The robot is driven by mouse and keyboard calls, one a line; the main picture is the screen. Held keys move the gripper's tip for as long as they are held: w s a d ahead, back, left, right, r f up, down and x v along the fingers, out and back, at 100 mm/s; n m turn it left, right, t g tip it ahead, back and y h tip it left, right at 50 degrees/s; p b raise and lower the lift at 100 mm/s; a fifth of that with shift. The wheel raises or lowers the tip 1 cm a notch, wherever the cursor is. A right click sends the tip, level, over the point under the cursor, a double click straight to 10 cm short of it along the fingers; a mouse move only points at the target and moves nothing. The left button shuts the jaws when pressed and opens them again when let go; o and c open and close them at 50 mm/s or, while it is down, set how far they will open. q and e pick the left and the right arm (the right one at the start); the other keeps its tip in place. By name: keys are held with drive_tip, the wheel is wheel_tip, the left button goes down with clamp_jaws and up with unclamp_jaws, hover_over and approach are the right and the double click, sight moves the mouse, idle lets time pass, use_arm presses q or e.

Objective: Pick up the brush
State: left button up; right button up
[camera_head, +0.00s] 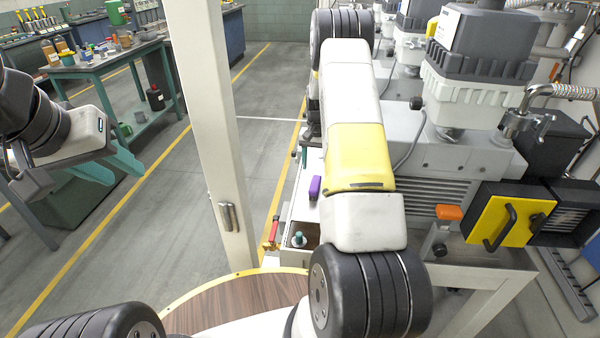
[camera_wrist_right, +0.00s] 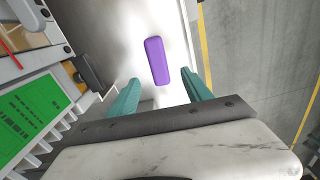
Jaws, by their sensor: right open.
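A purple rounded block (camera_head: 315,187) lies on a white surface in the head view, just left of my right forearm. It also shows in the right wrist view (camera_wrist_right: 157,60), upper middle, seen from above. It may be the brush; no bristles are visible. My right gripper (camera_wrist_right: 160,78) is open, its two teal fingers apart. The block appears between and beyond the fingertips, and nothing is held. In the head view my right arm mostly hides this gripper. My left gripper (camera_head: 126,181) is at the left in the head view, open and empty, over the aisle floor.
Large grey vacuum pumps (camera_head: 490,45) stand to the right. A white post (camera_head: 210,120) rises left of the work surface. A green panel (camera_wrist_right: 32,120) shows at the wrist view's left. A cluttered teal table (camera_head: 95,68) stands at the back left. The aisle floor is clear.

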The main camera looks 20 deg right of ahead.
sight(315, 182)
wheel_tip(315, 182, down, 3)
drive_tip(key=shift+d+f, duration=0.1)
drive_tip(key=f, duration=0.5)
drive_tip(key=shift+s+f, duration=0.2)
drive_tip(key=shift+s, duration=0.1)
clamp_jaws()
